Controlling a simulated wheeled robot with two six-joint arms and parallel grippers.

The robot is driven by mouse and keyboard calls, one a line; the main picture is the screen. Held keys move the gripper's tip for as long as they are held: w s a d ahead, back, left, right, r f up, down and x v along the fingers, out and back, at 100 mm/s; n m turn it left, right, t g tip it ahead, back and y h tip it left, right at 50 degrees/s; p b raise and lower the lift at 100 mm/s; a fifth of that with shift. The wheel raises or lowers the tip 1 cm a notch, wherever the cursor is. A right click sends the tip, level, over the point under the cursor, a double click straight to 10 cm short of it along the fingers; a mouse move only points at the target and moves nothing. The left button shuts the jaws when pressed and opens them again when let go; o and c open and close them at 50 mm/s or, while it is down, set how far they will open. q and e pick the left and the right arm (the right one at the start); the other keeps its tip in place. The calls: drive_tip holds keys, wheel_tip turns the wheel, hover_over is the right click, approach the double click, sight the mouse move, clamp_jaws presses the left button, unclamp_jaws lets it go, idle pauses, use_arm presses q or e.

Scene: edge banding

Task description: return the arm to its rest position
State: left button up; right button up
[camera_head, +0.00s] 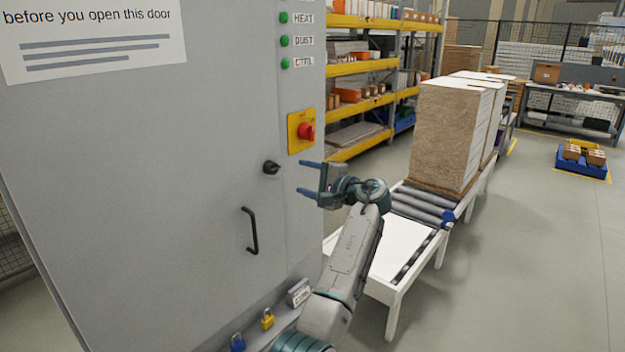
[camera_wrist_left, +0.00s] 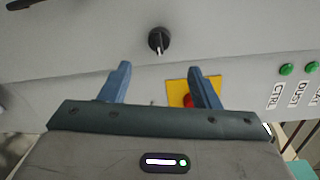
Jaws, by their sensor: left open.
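My left gripper (camera_head: 304,179) is raised in front of the grey cabinet door. Its two blue fingers are apart with nothing between them. In the left wrist view the open fingers (camera_wrist_left: 158,84) point toward a black knob (camera_wrist_left: 159,41) on the grey panel, apart from it. The black knob (camera_head: 271,167) also shows in the head view, just left of the fingertips. A red rotary switch (camera_head: 306,132) on a yellow plate is above the gripper; in the left wrist view it is partly hidden behind a finger. My right gripper is not in view.
The grey cabinet (camera_head: 130,180) has a black handle (camera_head: 251,231), and green lights (camera_head: 284,41). Yellow (camera_head: 267,319) and blue (camera_head: 237,342) padlocks are at its lower edge. A roller conveyor (camera_head: 420,205) with stacked boards (camera_head: 446,135) stands right.

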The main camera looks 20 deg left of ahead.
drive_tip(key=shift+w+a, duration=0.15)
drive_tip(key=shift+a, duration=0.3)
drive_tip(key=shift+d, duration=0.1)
